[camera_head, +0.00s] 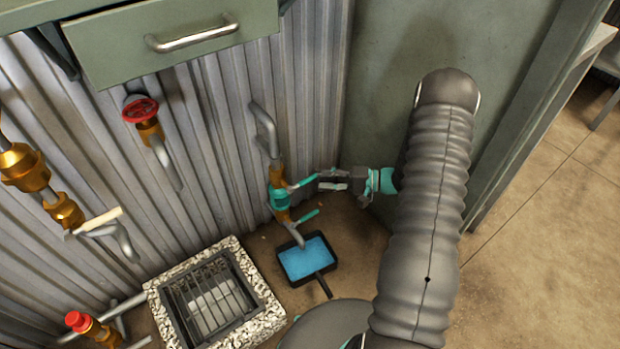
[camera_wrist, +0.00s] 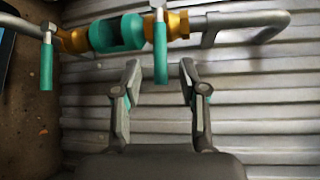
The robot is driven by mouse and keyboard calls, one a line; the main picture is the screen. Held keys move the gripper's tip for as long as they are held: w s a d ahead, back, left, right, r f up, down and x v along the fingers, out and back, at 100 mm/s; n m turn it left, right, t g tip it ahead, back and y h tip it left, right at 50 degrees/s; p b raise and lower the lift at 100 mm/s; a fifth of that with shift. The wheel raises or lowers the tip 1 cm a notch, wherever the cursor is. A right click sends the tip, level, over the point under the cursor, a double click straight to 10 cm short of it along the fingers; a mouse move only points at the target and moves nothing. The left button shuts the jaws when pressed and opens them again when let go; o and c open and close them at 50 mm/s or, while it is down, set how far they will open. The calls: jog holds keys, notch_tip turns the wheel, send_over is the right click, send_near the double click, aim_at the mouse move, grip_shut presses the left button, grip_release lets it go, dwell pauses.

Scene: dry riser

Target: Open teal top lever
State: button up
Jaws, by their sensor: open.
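The teal top lever (camera_head: 303,181) sticks out to the right from the upper end of a brass and teal valve body (camera_head: 280,198) on a grey pipe by the corrugated wall. In the wrist view the lever (camera_wrist: 160,54) hangs from the brass fitting, its free end between my fingertips. My gripper (camera_head: 322,182) reaches in from the right and is open. In the wrist view the fingers of my gripper (camera_wrist: 160,72) stand on either side of the lever, with gaps visible on both sides. A second teal lever (camera_head: 308,215) sits lower; it also shows in the wrist view (camera_wrist: 46,65).
A tray of blue liquid (camera_head: 281,269) lies on the floor below the valve. A floor drain grate (camera_head: 178,307) with a pebble border is left of it. A red-wheel valve (camera_head: 140,108) is on the wall. A green drawer (camera_head: 120,62) overhangs the upper left.

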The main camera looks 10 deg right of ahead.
aim_at(313, 179)
jog(key=shift+x, duration=2.55)
grip_shut()
